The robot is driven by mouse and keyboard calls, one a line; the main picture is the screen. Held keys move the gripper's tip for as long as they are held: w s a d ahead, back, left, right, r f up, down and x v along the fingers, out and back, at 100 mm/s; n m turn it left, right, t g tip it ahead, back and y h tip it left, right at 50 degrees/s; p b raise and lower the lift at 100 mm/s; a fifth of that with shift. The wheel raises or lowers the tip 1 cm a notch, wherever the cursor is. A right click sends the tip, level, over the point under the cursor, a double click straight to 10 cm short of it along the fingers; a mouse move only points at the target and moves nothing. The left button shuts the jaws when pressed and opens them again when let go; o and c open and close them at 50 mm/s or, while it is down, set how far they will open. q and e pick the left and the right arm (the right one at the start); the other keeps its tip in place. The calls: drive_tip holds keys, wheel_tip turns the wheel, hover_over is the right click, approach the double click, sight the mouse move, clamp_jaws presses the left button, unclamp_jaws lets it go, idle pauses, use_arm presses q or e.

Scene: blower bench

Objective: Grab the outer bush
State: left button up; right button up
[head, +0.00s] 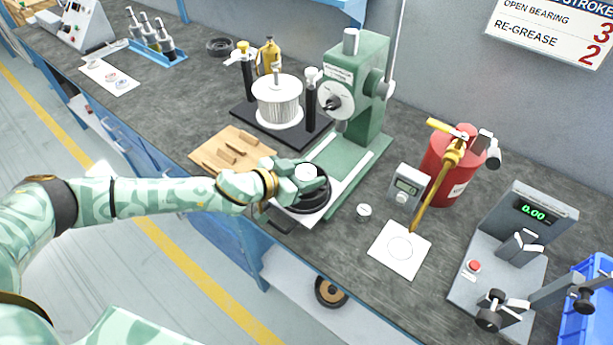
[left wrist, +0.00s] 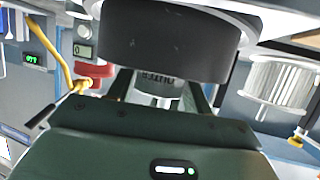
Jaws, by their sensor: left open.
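My left gripper (head: 308,180) is open at the front of the green press (head: 355,95), over a black round part (head: 312,204) on the press's base plate. A white round top (head: 306,172) shows at the fingers; I cannot tell if it is the outer bush. In the left wrist view, a large dark cylinder (left wrist: 165,45) with a pale metal rim is close in front of the gripper (left wrist: 160,90). Lettering and a small metal cylinder show between the fingers. No grip is visible, and contact with the dark cylinder cannot be told. My right gripper is not in view.
A wooden board (head: 232,150) lies left of the press. A white pleated cylinder (head: 277,102) stands behind on a black stand. A small white ring (head: 364,210), a white sheet (head: 399,250), a red drum (head: 450,165) and a grey scale (head: 500,265) are to the right.

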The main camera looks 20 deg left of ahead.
use_arm(q)
drive_tip(key=shift+r, duration=0.1)
drive_tip(key=c, duration=0.8)
